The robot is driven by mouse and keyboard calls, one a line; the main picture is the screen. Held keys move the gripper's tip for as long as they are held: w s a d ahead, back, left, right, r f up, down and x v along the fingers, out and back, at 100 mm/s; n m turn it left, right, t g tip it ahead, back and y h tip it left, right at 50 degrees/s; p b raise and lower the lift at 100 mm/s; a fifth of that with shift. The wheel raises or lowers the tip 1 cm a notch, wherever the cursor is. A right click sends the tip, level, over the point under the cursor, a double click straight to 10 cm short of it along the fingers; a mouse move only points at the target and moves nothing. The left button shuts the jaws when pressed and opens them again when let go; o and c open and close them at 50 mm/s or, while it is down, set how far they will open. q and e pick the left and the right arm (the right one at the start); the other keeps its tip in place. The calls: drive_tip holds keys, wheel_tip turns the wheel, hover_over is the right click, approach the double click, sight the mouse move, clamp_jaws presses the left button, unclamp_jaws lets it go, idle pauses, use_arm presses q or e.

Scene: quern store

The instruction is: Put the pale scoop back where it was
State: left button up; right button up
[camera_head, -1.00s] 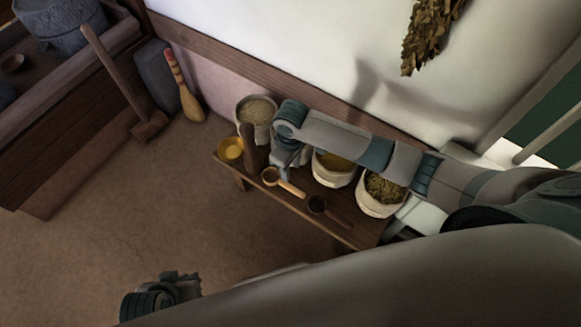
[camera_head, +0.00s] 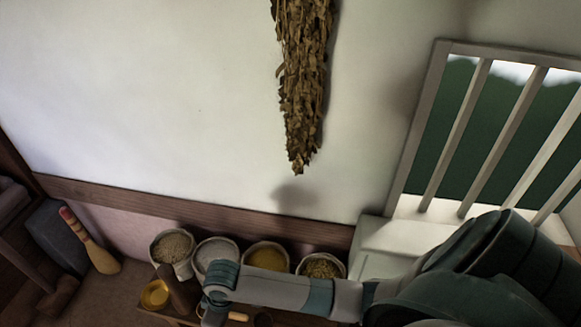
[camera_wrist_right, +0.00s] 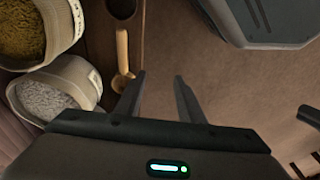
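The pale scoop (camera_wrist_right: 122,55) lies on the dark wooden bench (camera_wrist_right: 98,45) in the right wrist view, with its bowl end close to my right gripper's left finger. I cannot tell whether they touch. Part of its handle shows in the head view (camera_head: 238,316). My right gripper (camera_wrist_right: 158,82) is open, with nothing visible between its fingers. In the head view my right gripper (camera_head: 212,314) is at the bottom edge, over the bench, partly cut off. My left gripper is outside the head view; dark parts at the wrist view's right edge may belong to it.
A yellow bowl (camera_head: 155,294), a dark upright wooden piece (camera_head: 176,287) and a dark scoop (camera_head: 263,319) are on the bench.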

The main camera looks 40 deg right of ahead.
drive_tip(key=s+d+r+m+t, duration=0.1)
drive_tip(key=s+d+m, duration=0.1)
drive_tip(key=s+d, duration=0.3)
drive_tip(key=s+d+r+m+t+h, duration=0.1)
drive_tip(key=s+d, duration=0.4)
drive_tip(key=s, duration=0.7)
drive_tip(key=shift+m+t, duration=0.6)
drive_tip(key=shift+m, duration=0.4)
